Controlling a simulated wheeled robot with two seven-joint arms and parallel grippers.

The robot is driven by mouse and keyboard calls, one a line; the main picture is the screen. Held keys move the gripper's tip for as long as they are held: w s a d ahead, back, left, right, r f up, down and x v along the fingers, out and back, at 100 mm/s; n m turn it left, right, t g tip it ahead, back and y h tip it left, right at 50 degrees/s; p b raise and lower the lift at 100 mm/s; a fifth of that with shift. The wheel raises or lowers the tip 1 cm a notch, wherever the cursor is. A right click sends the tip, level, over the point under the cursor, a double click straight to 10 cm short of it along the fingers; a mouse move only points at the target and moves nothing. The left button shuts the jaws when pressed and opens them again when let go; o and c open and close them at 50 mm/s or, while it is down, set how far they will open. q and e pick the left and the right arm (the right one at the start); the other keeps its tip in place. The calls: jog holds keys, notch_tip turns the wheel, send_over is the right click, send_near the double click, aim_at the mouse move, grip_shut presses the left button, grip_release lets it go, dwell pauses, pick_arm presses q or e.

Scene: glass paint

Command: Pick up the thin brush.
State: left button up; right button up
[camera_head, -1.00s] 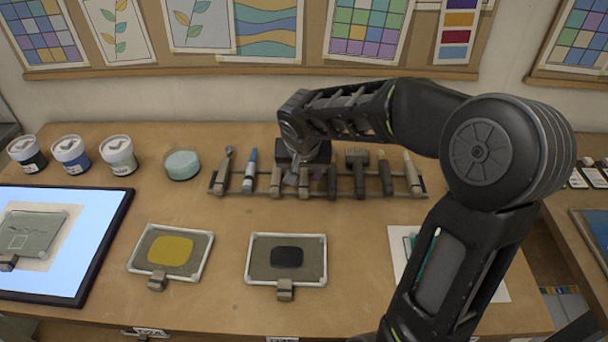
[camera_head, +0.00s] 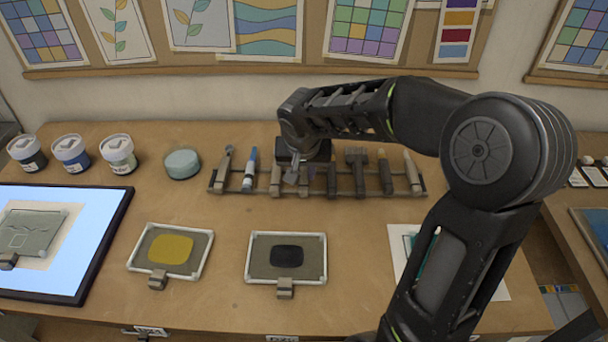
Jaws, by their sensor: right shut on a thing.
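A low rack (camera_head: 320,193) near the back of the table holds a row of slim tools and brushes lying side by side. My right gripper (camera_head: 296,175) is over the middle of this row and is shut on a tool (camera_head: 303,190) there. The gripper hides the upper part of that tool, so I cannot tell by its tip whether it is the thin brush. The held tool still appears to be at the rack. A wide brush (camera_head: 357,175) and a blue-tipped tool (camera_head: 249,172) lie to either side. My left gripper is not in view.
Several paint jars (camera_head: 118,153) and a round teal dish (camera_head: 182,163) stand at the left back. A light panel (camera_head: 110,237) lies at the left. Framed plates with yellow paint (camera_head: 171,249) and black paint (camera_head: 287,257) lie in front. My right arm covers the right side.

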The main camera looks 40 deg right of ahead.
aim_at(304, 175)
grip_shut()
jog(key=shift+r, duration=0.1)
notch_tip(304, 175, up, 10)
jog(key=shift+b, duration=0.3)
dwell(2.4)
